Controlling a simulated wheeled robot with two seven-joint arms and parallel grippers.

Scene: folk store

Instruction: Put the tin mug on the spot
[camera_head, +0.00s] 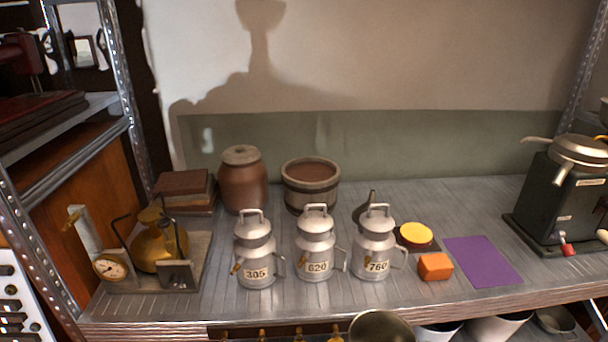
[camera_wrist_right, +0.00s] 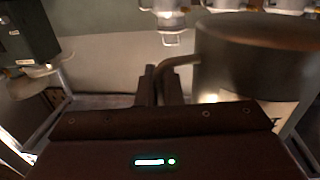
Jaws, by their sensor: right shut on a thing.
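The tin mug (camera_wrist_right: 255,60) fills the right of the right wrist view as a large dark grey-brown cylinder with a curved handle. My right gripper (camera_wrist_right: 165,80) is shut on that handle. In the head view a round metal vessel (camera_head: 380,327), seemingly the same mug, is cut off by the bottom edge, in front of the shelf lip. A flat purple rectangle (camera_head: 482,262) lies on the shelf, right of the orange block, and looks bare; it seems to be the spot. My right gripper is hidden in the head view. My left gripper is in neither view.
Several milk cans stand mid-shelf, with the one marked 760 (camera_head: 373,250) rightmost. An orange block (camera_head: 435,266) and a yellow-topped round thing (camera_head: 415,235) sit left of the purple rectangle. A dark machine (camera_head: 560,195) stands right of it. The shelf's front lip (camera_head: 450,305) is raised.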

